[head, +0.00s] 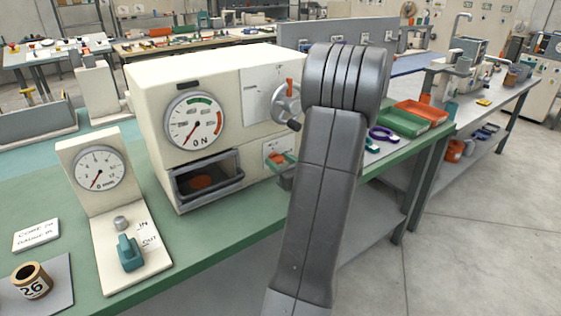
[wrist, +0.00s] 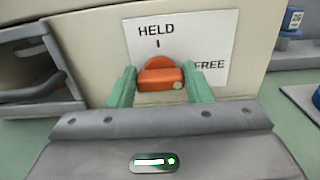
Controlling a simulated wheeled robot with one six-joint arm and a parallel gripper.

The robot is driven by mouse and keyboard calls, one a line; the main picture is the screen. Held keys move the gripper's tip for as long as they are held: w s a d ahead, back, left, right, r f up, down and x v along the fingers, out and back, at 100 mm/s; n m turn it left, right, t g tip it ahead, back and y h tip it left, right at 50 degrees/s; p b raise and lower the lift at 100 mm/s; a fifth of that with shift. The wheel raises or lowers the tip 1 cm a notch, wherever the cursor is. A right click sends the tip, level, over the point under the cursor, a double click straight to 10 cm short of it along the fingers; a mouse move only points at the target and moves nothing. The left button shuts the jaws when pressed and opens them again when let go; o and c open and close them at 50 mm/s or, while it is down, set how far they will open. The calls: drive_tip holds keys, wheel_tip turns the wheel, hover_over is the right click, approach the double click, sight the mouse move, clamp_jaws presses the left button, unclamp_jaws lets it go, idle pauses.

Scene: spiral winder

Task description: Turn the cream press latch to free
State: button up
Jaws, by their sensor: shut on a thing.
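The cream press (head: 205,100) stands on the green bench, with a round dial above an open drawer on its front. Its orange latch (wrist: 160,78) sits in front of a white plate (wrist: 215,40) marked HELD at the top and FREE at the right. My gripper (wrist: 159,72) has one green finger on each side of the latch and is shut on it. A pale dot shows at the latch's lower right; the latch's exact setting is unclear. In the head view the latch plate (head: 274,147) shows small, and my arm covers the area to its right.
A cream gauge stand (head: 92,205) with a teal lever (head: 130,253) stands at the left. A hand wheel (head: 287,103) juts from the press above the latch. Green and orange trays (head: 403,122) lie at the right. Open floor lies beyond the bench's front edge.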

drive_tip(key=o, duration=1)
drive_tip(key=v, duration=1.4)
drive_tip(key=shift+b, duration=0.35)
drive_tip(key=shift+w, duration=0.1)
drive_tip(key=x, duration=1.3)
drive_tip(key=shift+w+a+p, duration=0.3)
drive_tip(key=shift+p, duration=0.05)
